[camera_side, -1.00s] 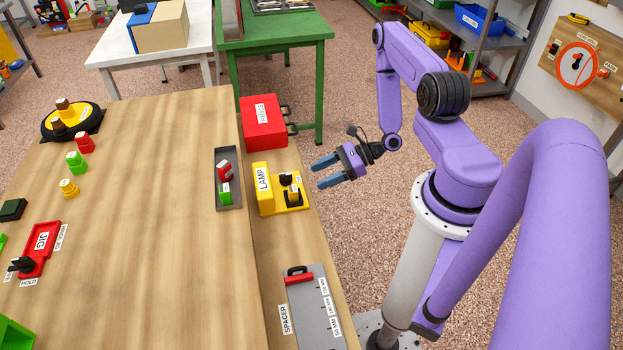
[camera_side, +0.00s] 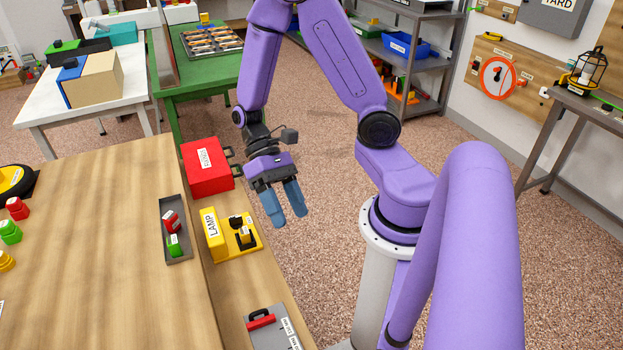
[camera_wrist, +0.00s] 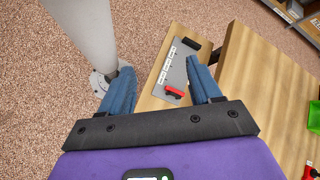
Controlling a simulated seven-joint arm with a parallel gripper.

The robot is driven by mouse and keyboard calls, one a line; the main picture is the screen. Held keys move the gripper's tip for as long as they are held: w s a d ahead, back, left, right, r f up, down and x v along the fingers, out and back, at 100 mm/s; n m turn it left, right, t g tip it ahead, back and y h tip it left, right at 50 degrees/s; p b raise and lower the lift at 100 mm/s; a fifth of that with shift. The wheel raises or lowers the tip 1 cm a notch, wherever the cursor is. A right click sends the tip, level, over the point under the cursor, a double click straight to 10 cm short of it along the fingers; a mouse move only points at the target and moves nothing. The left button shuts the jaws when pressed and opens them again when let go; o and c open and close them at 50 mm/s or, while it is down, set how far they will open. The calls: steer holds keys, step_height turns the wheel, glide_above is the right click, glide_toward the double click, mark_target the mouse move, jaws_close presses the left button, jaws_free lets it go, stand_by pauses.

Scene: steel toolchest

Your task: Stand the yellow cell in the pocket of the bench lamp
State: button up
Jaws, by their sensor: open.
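The yellow bench lamp (camera_side: 213,233) stands on the side ledge of the wooden bench in the side view. Its base carries black parts, with a small yellow piece with a pale label (camera_side: 245,235) among them. This may be the yellow cell, but I cannot tell surely whether it stands in the pocket. A tray (camera_side: 177,258) left of the lamp holds a red cell (camera_side: 171,220) and a green cell (camera_side: 174,245). My gripper (camera_side: 290,216) is open and empty, above and right of the lamp; its fingers also show in the wrist view (camera_wrist: 160,70).
A red box (camera_side: 207,178) with handles is behind the lamp. Red, green and yellow stacked knobs (camera_side: 10,232) stand at the bench's left. The floor right of the ledge is clear.

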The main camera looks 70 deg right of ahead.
steer(key=s+r+n+t+h, duration=0.5)
steer(key=r+n+t, duration=0.2)
steer(key=n, duration=0.6)
steer(key=shift+a+r+n+t, duration=0.15)
steer(key=shift+r+n+t, duration=0.25)
steer(key=shift+r, duration=0.4)
steer(key=shift+s, duration=0.1)
